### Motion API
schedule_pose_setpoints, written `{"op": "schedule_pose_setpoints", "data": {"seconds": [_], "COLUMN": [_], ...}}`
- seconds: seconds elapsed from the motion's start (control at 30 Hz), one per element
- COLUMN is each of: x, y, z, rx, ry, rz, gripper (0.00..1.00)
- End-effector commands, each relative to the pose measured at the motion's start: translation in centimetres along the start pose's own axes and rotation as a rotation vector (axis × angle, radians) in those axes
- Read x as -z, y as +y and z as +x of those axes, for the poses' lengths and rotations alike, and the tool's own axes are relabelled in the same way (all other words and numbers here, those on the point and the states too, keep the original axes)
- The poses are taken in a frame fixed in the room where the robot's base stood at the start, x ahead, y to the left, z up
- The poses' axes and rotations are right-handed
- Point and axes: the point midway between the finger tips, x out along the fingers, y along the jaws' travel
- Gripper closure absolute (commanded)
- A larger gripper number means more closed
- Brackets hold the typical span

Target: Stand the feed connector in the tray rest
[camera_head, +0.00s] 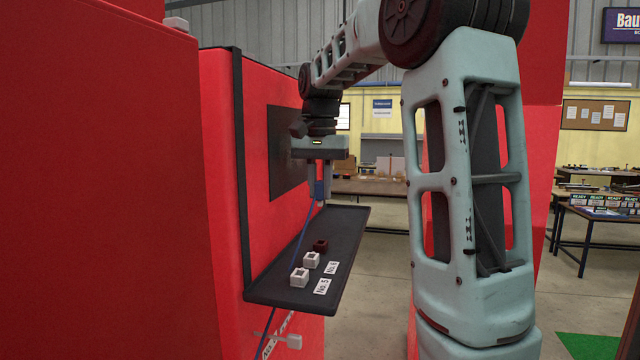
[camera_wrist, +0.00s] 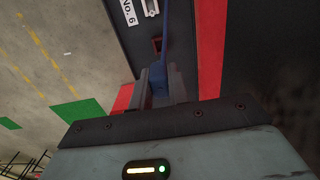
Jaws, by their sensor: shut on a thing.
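My gripper (camera_head: 318,196) is shut on a blue connector (camera_head: 319,187), held above the far end of the black tray (camera_head: 338,225). A blue cable (camera_head: 302,240) hangs from it, past the tray. In the wrist view the blue connector (camera_wrist: 159,92) sits between the fingers (camera_wrist: 158,84), its lower end hidden. A dark red square holder (camera_head: 320,245) stands on the tray, nearer the camera than the gripper; it also shows in the wrist view (camera_wrist: 157,44). Two white holders with square openings, one nearer (camera_head: 299,278) and one farther (camera_head: 311,260), stand in line with it.
The tray juts from a red cabinet (camera_head: 220,150) with a dark panel (camera_head: 286,150) behind the gripper. Labels No. 5 (camera_head: 322,287) and No. 6 (camera_head: 331,268) lie beside the white holders. A white fitting (camera_head: 294,341) is below the tray. Open floor lies right of the tray.

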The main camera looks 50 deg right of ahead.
Motion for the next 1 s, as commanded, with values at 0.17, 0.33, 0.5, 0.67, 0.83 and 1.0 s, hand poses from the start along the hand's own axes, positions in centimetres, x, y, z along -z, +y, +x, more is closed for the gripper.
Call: {"op": "schedule_pose_setpoints", "data": {"seconds": [0.17, 0.33, 0.5, 0.67, 0.83, 1.0], "x": [0.0, 0.0, 0.0, 0.0, 0.0, 0.0], "y": [0.0, 0.0, 0.0, 0.0, 0.0, 0.0], "z": [1.9, 3.6, 5.2, 6.4, 6.9, 6.9], "rx": [-0.001, -0.001, -0.001, 0.0, 0.0, 0.0], "ry": [-0.001, -0.001, -0.001, -0.001, 0.0, 0.0], "rz": [0.0, 0.0, 0.0, 0.0, 0.0, 0.0], "gripper": [1.0, 1.0, 1.0, 1.0, 1.0, 1.0]}}
